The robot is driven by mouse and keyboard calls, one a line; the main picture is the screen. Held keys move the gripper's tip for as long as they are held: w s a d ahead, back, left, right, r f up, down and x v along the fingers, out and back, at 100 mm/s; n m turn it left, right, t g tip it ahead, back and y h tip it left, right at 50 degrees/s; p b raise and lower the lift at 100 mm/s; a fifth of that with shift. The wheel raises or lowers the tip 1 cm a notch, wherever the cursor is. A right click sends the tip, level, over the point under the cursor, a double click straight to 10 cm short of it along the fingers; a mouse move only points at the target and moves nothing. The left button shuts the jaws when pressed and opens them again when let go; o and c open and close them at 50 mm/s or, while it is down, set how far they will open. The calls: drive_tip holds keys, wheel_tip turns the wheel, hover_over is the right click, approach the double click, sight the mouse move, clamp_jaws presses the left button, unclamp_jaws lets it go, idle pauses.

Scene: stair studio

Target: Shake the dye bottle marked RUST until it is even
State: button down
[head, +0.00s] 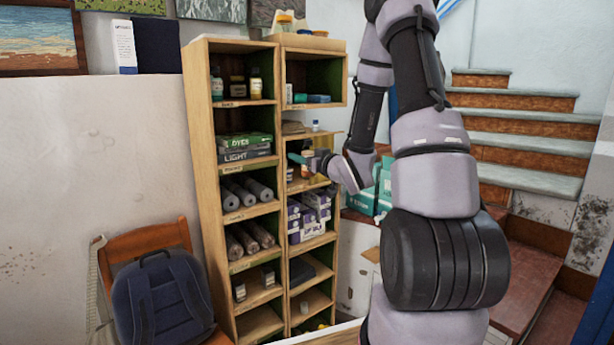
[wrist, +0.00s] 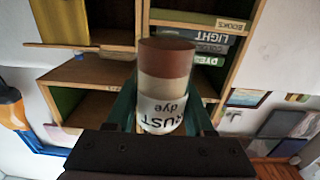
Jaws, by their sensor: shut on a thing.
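The RUST dye bottle (wrist: 164,88) is gripped in the middle of the wrist view. Its white label reads "RUST dye" upside down in that picture, as do the shelf labels behind it. The bottle shows a reddish-brown band at the picture's top end and a pale cream band between that and the label, so its colour is not uniform. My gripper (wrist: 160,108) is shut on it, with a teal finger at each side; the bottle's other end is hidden. In the head view my gripper (head: 312,163) is in front of the right shelf column.
A wooden shelf unit (head: 203,190) holds bottles, boxes and rolls. An open yellowish door (head: 322,152) is close to my gripper. A chair with a backpack (head: 165,300) stands left, stairs (head: 520,140) rise right. Teal boxes (head: 362,200) are behind my arm.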

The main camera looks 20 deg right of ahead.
sight(302, 173)
wheel_tip(302, 173, up, 9)
wheel_tip(302, 173, down, 14)
drive_tip(key=shift+f, duration=0.25)
drive_tip(key=shift+r, duration=7.3)
drive_tip(key=shift+f, duration=7.2)
drive_tip(key=shift+f, duration=0.1)
